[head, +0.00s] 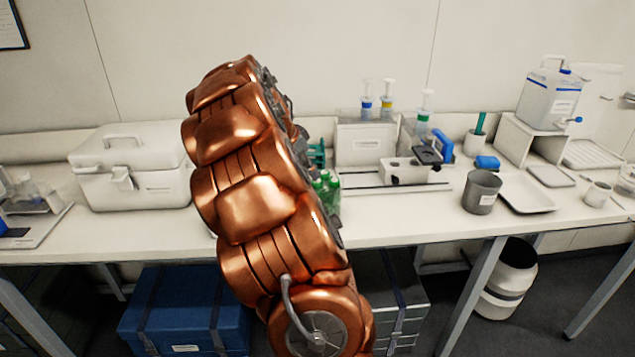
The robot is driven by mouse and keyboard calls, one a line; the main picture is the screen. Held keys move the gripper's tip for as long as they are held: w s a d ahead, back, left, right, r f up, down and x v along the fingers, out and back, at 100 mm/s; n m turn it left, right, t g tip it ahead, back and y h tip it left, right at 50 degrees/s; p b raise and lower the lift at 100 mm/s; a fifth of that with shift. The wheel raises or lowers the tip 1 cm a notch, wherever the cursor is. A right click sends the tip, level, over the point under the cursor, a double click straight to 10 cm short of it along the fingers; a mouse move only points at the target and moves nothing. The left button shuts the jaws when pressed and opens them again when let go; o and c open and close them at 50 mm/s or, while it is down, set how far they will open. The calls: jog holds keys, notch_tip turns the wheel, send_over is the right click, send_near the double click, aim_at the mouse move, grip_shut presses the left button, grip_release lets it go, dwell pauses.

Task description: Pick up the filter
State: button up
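I cannot make out for certain which object is the filter in the head view. A small white block-shaped device (405,171) with round dark marks on its front stands mid-bench, right of my copper arm, with a dark flat piece (428,155) at its right. My arm rises through the middle of the view and hides part of the bench and the things behind it. My gripper does not show.
A white lidded case (135,180) stands left of my arm, and green-capped bottles (328,190) are partly hidden beside it. A grey cup (481,192), a white tray (527,195) and a jug (549,98) on a stand are right. Bench front, centre-right, is clear.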

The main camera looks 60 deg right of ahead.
jog(key=shift+p+x, duration=0.95)
jog(key=shift+x, duration=1.3)
jog(key=c, duration=0.4)
jog(key=shift+o, duration=0.2)
jog(key=shift+r, duration=0.1)
jog(key=shift+r+b, duration=0.95)
jog(key=shift+r, duration=0.7)
jog(key=s+a+r+b, duration=0.1)
jog(key=s+a+b, duration=0.3)
jog(key=a, duration=1)
jog(key=s, duration=0.3)
jog(key=shift+s+r+b, duration=0.3)
jog(key=shift+s, duration=0.1)
